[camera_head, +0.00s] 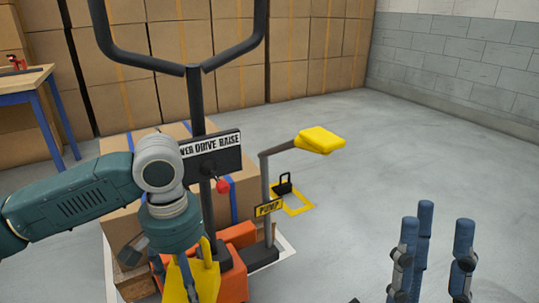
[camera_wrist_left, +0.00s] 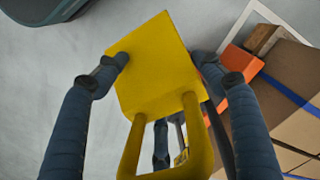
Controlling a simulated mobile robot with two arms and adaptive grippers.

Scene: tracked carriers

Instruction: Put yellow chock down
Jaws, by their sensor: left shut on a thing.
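The yellow chock (camera_wrist_left: 152,62) is held between the blue fingers of my left gripper (camera_wrist_left: 164,61), with its looped handle toward the camera in the left wrist view. In the head view the chock (camera_head: 205,275) shows below my left wrist, in front of the orange truck base; my left fingers are mostly hidden there. I cannot tell whether it touches the floor. My right gripper (camera_head: 434,258) is at the lower right of the head view, its blue fingers spread and nothing between them.
An orange hand truck (camera_head: 235,285) with a black handle (camera_head: 195,100) and a yellow pedal (camera_head: 319,140) stands close by, loaded with cartons. Open floor (camera_head: 400,165) lies to the right.

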